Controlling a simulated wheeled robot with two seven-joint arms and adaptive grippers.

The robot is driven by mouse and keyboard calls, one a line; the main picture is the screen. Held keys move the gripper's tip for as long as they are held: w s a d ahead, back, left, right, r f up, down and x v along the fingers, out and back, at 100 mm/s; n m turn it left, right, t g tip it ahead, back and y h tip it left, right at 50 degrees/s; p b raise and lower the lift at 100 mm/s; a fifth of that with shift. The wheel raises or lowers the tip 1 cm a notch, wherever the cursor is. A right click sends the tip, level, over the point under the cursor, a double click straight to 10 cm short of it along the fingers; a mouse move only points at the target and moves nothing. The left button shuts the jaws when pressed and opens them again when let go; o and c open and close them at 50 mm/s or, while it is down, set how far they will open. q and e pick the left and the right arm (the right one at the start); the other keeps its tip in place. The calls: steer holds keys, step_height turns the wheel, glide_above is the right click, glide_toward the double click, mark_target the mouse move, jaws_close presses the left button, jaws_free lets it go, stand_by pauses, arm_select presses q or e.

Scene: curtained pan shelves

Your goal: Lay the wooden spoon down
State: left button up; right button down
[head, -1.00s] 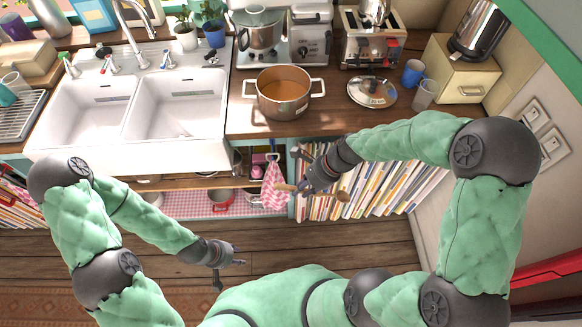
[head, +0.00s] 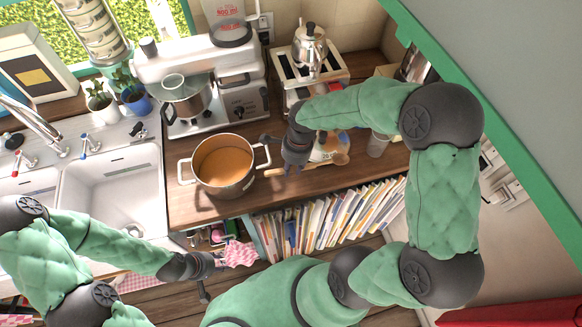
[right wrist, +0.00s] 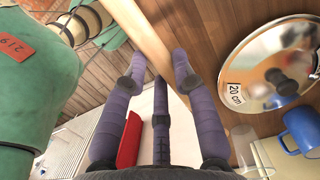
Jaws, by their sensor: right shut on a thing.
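The wooden spoon (head: 341,158) is over the counter's front part in the head view, right of the pot, with its handle pointing left toward the pot. Its bowl overlaps the pot lid in the picture. My right gripper (head: 294,166) is shut on the spoon's handle. Whether the spoon touches the counter, I cannot tell. My left gripper (head: 210,277) is open and empty, low in front of the counter.
A two-handled pot (head: 222,168) of orange-brown liquid stands left of the right gripper. The glass lid (right wrist: 268,82) lies on the counter (head: 190,211), with a blue mug (right wrist: 302,131) near it. Books (head: 325,215) fill the shelf below.

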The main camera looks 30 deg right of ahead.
steer(key=shift+w+d+r, duration=0.1)
steer(key=shift+w+d, duration=0.05)
steer(key=shift+w, duration=0.15)
arm_select(q)
steer(key=shift+w+d, duration=0.15)
steer(key=shift+w, duration=0.1)
arm_select(e)
steer(key=shift+s, duration=0.1)
arm_select(q)
steer(key=shift+f, duration=0.1)
steer(key=shift+f+b, duration=2.8)
steer(key=shift+b, duration=0.15)
arm_select(e)
steer(key=shift+f, duration=3.3)
arm_select(q)
steer(key=shift+f+b, duration=0.9)
arm_select(e)
steer(key=shift+a+f+h, duration=0.2)
steer(key=shift+f+h, duration=0.3)
steer(key=shift+f, duration=0.2)
